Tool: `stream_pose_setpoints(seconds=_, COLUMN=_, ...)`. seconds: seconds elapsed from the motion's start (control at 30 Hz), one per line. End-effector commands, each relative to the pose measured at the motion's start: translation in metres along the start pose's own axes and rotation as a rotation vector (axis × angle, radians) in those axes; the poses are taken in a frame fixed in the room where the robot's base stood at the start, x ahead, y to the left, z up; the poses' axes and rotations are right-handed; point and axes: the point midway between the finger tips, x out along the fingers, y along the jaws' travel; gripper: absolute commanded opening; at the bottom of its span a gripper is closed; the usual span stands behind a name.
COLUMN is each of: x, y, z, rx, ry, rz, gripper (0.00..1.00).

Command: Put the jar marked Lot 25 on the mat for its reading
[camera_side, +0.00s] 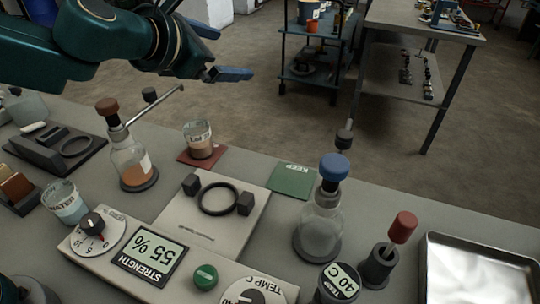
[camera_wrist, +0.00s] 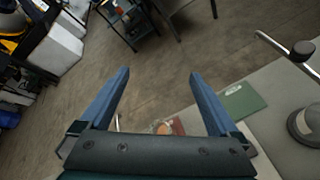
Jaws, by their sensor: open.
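A small glass jar (camera_side: 199,144) with a brown filling stands upright on a dark red mat (camera_side: 184,158). Its white label seems to start with "Lot", but I cannot read the number. A green mat (camera_side: 292,181) marked "KEEP" lies bare to the right; it also shows in the wrist view (camera_wrist: 242,101). The display (camera_side: 149,255) reads "STRENGTH 55%". My gripper (camera_side: 222,52) is open and empty, above and beyond the bench's far edge. In the wrist view its two blue fingers (camera_wrist: 158,75) are spread, and the jar and red mat (camera_wrist: 179,126) are partly hidden behind the gripper body.
A brown-stoppered flask (camera_side: 132,165) on a stand is left of the jar. A blue-capped flask (camera_side: 320,225) stands right of the green mat. A water beaker (camera_side: 66,204), a ring holder (camera_side: 218,198), a red-handled tool (camera_side: 390,250) and a metal tray (camera_side: 475,275) share the bench.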

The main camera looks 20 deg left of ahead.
Motion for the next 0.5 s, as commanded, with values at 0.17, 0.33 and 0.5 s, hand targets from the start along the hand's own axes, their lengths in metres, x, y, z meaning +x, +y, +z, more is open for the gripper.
stream_pose_setpoints(seconds=0.17, x=-0.064, y=-0.001, z=0.003, rx=0.679, ry=-0.161, rz=-0.159, gripper=0.97)
stream_pose_setpoints(seconds=0.33, x=-0.124, y=-0.020, z=-0.050, rx=1.377, ry=-0.229, rz=-0.310, gripper=0.97)
stream_pose_setpoints(seconds=0.5, x=-0.173, y=-0.032, z=-0.130, rx=1.958, ry=-0.220, rz=-0.522, gripper=0.97)
